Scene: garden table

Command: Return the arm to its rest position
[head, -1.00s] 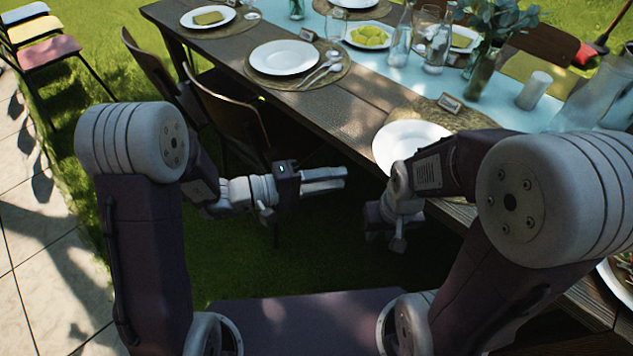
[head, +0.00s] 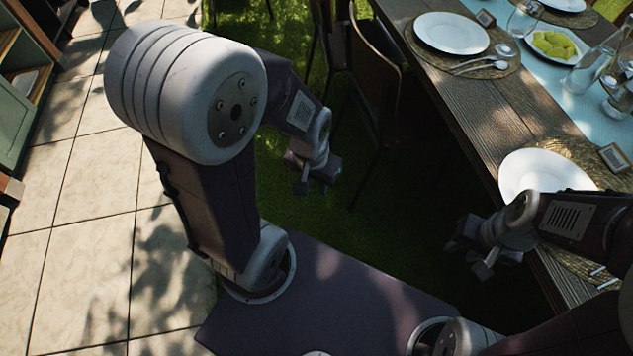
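My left arm is folded in the middle of the head view. Its gripper (head: 303,185) hangs low over the grass, clear of the table and chairs, with nothing visible in it. My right arm comes in from the lower right, in front of the table edge. Its gripper (head: 483,267) points down beside the table, in shadow, and nothing shows in it. Both grippers are small and seen from above, so their finger gaps cannot be made out.
The wooden table (head: 485,97) runs along the right, with a near white plate (head: 540,176), a far white plate (head: 451,33) and a dish of yellow-green food (head: 554,45). A chair (head: 376,62) stands left of it. Stone paving (head: 90,215) on the left is clear.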

